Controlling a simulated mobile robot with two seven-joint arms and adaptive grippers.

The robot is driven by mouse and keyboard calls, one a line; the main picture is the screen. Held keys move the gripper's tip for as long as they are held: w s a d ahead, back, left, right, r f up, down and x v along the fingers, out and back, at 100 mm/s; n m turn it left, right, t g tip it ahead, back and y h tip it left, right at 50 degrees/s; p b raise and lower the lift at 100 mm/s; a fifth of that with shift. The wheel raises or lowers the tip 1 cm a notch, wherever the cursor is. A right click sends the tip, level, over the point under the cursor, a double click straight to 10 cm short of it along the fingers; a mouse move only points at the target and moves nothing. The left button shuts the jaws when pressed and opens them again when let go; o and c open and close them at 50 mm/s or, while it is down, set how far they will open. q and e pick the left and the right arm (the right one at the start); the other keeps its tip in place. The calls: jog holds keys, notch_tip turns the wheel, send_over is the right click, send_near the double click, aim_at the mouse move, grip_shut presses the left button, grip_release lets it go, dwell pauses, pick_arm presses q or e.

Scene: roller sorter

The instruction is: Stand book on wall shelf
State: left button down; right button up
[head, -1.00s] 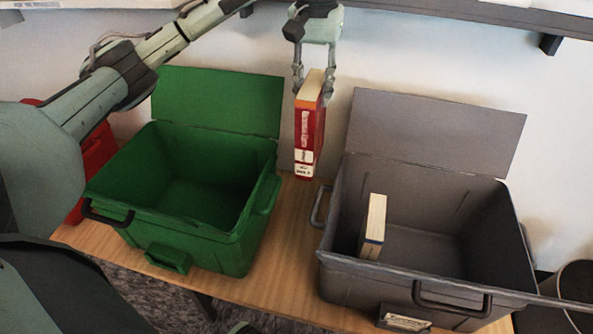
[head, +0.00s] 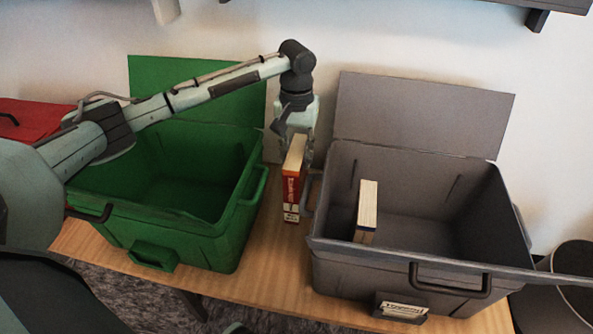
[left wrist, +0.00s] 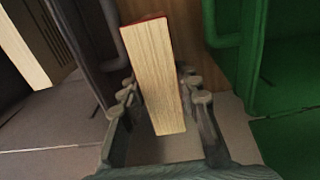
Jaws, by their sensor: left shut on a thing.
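A red book with pale pages (head: 291,186) is upright between the two bins in the head view. My left gripper (head: 297,148) is shut on its upper part from above. In the left wrist view the book's page edge (left wrist: 152,75) lies between the two fingers of the gripper (left wrist: 160,103). I cannot tell whether the book's lower end touches the table. The wall shelf shows only in part along the top edge, with a dark bracket (head: 537,19) at right and a light bracket (head: 165,10) at left. My right gripper is not in view.
An open green bin (head: 195,245) stands left of the book and an open grey bin (head: 345,278) stands right. A second book (head: 367,205) stands inside the grey bin. A red bin (head: 30,118) is at far left. The gap between the bins is narrow.

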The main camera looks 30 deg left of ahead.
pick_arm(q)
notch_tip(320, 180, down, 5)
jog(key=shift+r, duration=0.1)
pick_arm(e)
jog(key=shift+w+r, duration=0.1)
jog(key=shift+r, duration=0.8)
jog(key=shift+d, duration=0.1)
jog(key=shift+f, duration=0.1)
pick_arm(q)
jog(key=c, duration=1.2)
grip_release()
jog(key=shift+f, duration=0.2)
jog(key=shift+o, duration=0.5)
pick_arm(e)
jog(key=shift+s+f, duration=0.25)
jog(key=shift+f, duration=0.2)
pick_arm(q)
jog(key=shift+r+b, duration=0.1)
jog(key=shift+b, duration=0.25)
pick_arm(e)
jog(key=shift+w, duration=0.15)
